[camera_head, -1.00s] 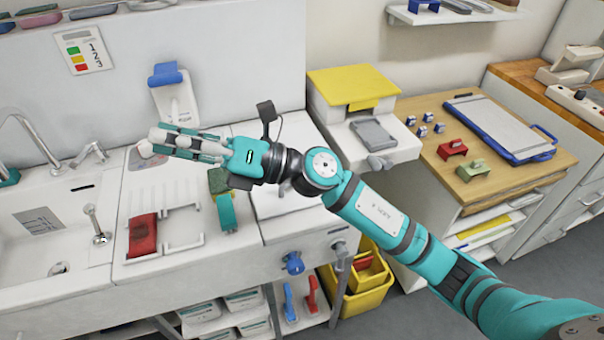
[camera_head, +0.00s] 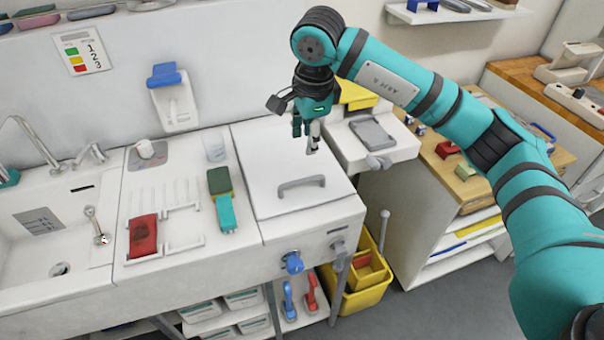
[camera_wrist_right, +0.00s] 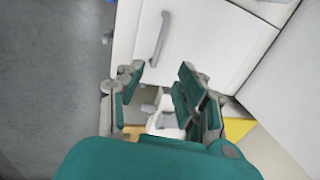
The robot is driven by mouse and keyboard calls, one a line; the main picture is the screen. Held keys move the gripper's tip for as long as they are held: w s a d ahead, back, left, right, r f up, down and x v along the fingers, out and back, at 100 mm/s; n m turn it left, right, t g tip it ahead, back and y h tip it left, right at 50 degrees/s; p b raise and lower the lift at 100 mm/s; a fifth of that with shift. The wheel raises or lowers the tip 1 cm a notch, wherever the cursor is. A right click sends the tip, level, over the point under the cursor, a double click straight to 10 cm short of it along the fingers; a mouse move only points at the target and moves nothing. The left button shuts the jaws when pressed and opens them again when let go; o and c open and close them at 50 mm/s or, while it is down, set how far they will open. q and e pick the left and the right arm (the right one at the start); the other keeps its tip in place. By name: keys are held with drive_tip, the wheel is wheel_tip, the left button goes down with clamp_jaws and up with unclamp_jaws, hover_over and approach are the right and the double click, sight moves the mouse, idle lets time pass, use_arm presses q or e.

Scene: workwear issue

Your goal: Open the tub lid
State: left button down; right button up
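The tub lid (camera_head: 262,165) is a flat white panel lying shut on the tub in the counter. Its grey bar handle (camera_head: 301,184) is near the front edge; in the wrist view the handle (camera_wrist_right: 160,38) shows beyond my fingers. My right gripper (camera_head: 307,138) hangs pointing down above the back right part of the lid, apart from the handle. In the wrist view its fingers (camera_wrist_right: 155,90) are spread with nothing held between them. My left gripper is in neither view.
A green-and-teal brush (camera_head: 221,200) lies left of the lid, beside a rack with a red block (camera_head: 143,236). A clear cup (camera_head: 214,147) stands behind the brush. A blue knob (camera_head: 292,262) sticks out of the tub's front. A yellow bin (camera_head: 362,295) stands below.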

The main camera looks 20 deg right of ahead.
sight(302, 180)
drive_tip(key=w+f+p, duration=0.1)
drive_tip(key=f, duration=0.3)
drive_tip(key=w+f+p, duration=0.1)
drive_tip(key=f, duration=0.4)
drive_tip(key=f+p, duration=0.1)
drive_tip(key=f, duration=0.4)
drive_tip(key=shift+w+a+f, duration=0.1)
drive_tip(key=shift+w+f, duration=0.05)
drive_tip(key=shift+w, duration=0.25)
clamp_jaws()
